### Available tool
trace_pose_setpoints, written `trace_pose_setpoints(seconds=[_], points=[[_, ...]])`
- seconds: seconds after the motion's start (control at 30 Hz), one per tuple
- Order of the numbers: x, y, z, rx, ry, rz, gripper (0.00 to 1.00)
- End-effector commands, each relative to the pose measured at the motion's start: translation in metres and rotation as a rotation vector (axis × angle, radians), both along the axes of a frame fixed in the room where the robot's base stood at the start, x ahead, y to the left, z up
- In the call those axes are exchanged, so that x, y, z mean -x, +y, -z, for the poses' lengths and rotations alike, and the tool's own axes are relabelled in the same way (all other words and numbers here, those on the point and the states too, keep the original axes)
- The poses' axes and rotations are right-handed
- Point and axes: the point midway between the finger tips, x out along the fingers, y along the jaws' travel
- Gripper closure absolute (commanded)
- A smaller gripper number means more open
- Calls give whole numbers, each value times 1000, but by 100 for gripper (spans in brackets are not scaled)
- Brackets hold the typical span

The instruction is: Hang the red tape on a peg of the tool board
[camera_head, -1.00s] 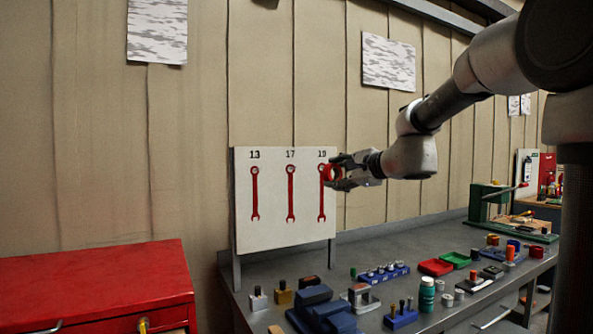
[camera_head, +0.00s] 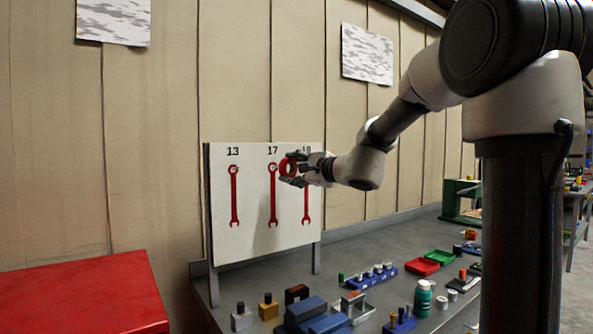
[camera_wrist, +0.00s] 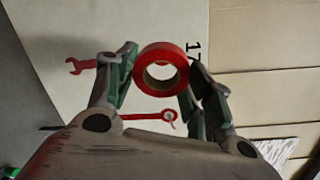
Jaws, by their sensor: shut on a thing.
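My gripper (camera_head: 291,172) is shut on the red tape (camera_head: 283,164), a ring held at the fingertips. In the wrist view the tape (camera_wrist: 161,49) sits between the fingers (camera_wrist: 161,80), its hole facing the camera. The white tool board (camera_head: 255,212) stands upright at the bench's left end, with red wrench shapes under labels 13, 17 and one partly covered, apparently 19. The tape appears in front of the board between the 17 wrench (camera_head: 273,200) and the right one (camera_head: 306,205). I cannot tell its gap to the board.
The grey bench (camera_head: 365,250) holds a blue tool (camera_head: 305,312), a blue holder (camera_head: 373,277), a red tray (camera_head: 422,266), a green tray (camera_head: 440,257) and a green bottle (camera_head: 423,297). A red cabinet (camera_head: 80,300) stands left. The space above the bench is open.

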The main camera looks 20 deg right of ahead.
Motion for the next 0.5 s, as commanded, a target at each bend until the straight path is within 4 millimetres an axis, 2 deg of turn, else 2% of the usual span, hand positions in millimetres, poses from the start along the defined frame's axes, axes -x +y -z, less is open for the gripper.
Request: trace_pose_setpoints(seconds=[0.5], points=[[-33, 11, 3, 1, -1, -1, 66]])
